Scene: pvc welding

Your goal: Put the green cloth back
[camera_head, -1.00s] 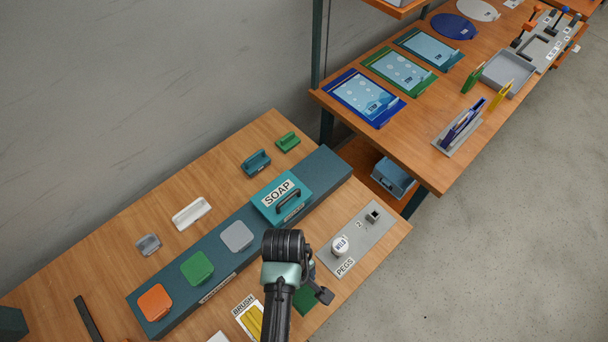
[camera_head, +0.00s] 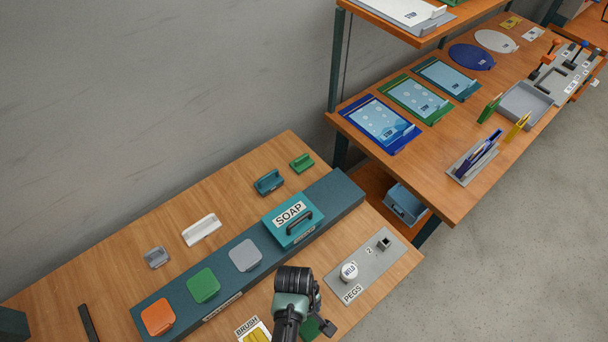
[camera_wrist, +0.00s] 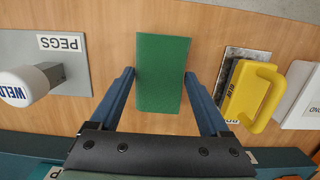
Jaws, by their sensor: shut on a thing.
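The green cloth (camera_wrist: 162,73) is a flat, dark green rectangle between the two fingers of my gripper (camera_wrist: 158,76) in the wrist view. My gripper is shut on it, with the fingers at its left and right edges. I cannot tell whether the cloth touches the bench or is just above it. In the head view my arm's end hides most of it, and a green part (camera_head: 309,329) shows below my wrist, at the front of the wooden bench (camera_head: 372,323).
The PEGS plate (camera_wrist: 68,45) with a white WELD knob (camera_wrist: 28,85) lies left of the cloth in the wrist view. A yellow-handled brush (camera_wrist: 252,96) lies close on the right.

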